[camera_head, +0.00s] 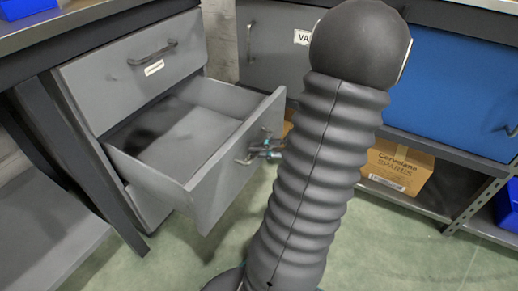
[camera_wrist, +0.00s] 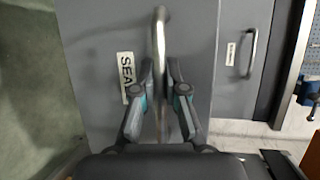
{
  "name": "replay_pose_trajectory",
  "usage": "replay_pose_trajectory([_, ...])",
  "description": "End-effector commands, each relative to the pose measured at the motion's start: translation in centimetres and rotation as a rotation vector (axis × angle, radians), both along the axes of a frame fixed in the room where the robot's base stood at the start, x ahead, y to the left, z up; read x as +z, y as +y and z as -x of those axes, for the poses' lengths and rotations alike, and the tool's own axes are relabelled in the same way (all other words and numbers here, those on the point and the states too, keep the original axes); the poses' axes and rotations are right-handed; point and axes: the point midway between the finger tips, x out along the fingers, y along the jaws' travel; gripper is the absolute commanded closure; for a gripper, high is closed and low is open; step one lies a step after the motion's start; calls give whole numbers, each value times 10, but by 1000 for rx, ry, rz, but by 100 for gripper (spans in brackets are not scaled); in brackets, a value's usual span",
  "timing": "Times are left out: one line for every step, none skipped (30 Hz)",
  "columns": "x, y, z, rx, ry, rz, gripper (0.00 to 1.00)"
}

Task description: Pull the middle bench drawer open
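The middle bench drawer (camera_head: 216,188) is grey and stands well out of the bench in the head view; its inside looks empty. Its front fills the middle of the wrist view (camera_wrist: 95,50), with a label reading "SEAL". The drawer's metal bar handle (camera_wrist: 160,30) runs between the two fingers of my gripper (camera_wrist: 161,72). The fingers lie close on both sides of the bar and appear closed on it. In the head view my gripper (camera_head: 270,148) is at the handle, partly hidden by my arm.
The top drawer (camera_head: 135,65) above is shut. A blue panel (camera_head: 450,95) and a low shelf with a cardboard box (camera_head: 396,166) stand at the right. The green floor (camera_head: 400,245) in front is clear. A dark bench leg (camera_head: 85,165) stands left of the drawers.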

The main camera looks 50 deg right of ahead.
Motion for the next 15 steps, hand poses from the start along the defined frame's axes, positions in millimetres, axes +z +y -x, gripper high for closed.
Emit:
replay_pose_trajectory([0,0,0,1,1,-1,74])
replay_pose_trajectory([0,0,0,1,1,-1,67])
replay_pose_trajectory([0,0,0,1,0,0,63])
replay_pose_trajectory([0,0,0,1,0,0,63])
replay_pose_trajectory([0,0,0,1,0,0,63])
replay_pose_trajectory([0,0,0,1,0,0,63])
replay_pose_trajectory([0,1,-1,1,0,0,63])
replay_pose_trajectory([0,1,-1,1,0,0,63])
replay_pose_trajectory([0,1,-1,1,0,0,63])
replay_pose_trajectory([0,1,-1,1,-1,1,63])
replay_pose_trajectory([0,1,-1,1,-1,1,63])
replay_pose_trajectory([0,0,0,1,-1,1,63])
replay_pose_trajectory([0,-1,1,1,-1,1,63])
replay_pose_trajectory([1,-2,2,0,-1,1,63])
replay_pose_trajectory([1,-4,5,0,-1,1,63])
